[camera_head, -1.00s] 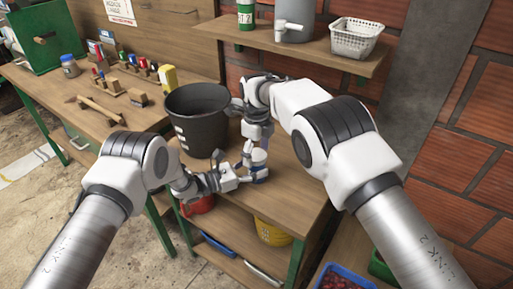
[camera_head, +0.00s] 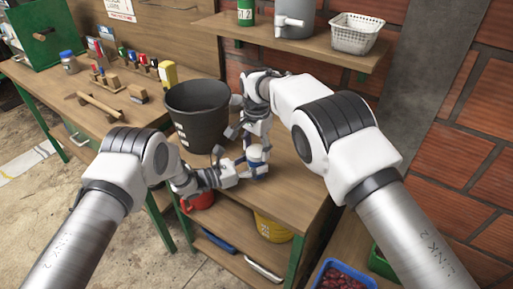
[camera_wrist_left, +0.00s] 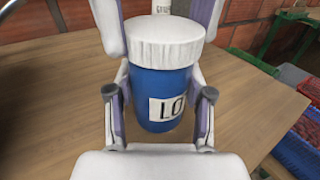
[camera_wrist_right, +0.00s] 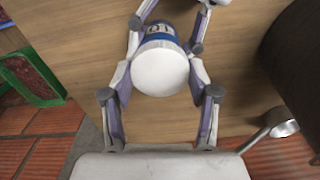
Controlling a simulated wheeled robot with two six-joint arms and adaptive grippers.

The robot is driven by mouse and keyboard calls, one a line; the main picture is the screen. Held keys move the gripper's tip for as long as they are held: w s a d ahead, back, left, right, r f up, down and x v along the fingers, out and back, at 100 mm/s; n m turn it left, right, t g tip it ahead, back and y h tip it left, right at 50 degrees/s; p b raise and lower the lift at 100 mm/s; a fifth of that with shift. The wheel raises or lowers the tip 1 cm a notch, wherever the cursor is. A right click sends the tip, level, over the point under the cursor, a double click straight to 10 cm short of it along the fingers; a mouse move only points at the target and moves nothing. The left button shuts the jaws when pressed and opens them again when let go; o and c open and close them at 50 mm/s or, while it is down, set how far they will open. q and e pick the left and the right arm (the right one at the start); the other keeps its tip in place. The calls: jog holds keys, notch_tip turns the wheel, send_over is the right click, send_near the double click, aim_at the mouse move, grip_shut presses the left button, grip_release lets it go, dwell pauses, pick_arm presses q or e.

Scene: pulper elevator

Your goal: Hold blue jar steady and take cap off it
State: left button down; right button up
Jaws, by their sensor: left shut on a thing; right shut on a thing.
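The blue jar (camera_wrist_left: 150,85) stands upright on the wooden bench, with a white label partly showing. Its white ribbed cap (camera_wrist_left: 165,38) sits on top, with no clear gap below it. In the head view the jar (camera_head: 256,168) is small and partly covered by my grippers. My left gripper (camera_head: 243,172) is shut on the jar's body from the side, a finger on either side in the left wrist view. My right gripper (camera_head: 255,147) comes from above and is shut on the cap, which shows as a white disc (camera_wrist_right: 160,70) between its fingers in the right wrist view.
A black bucket (camera_head: 197,118) stands close behind and left of the jar. A shelf (camera_head: 290,40) with containers hangs above the back. Red (camera_head: 198,201) and yellow (camera_head: 271,230) buckets sit on the lower shelf. Bare bench top lies right of the jar.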

jog(key=n, duration=0.9)
jog(key=shift+n, duration=0.3)
jog(key=n, duration=0.5)
jog(key=shift+n, duration=0.4)
jog(key=n, duration=2.1)
jog(key=shift+n, duration=0.4)
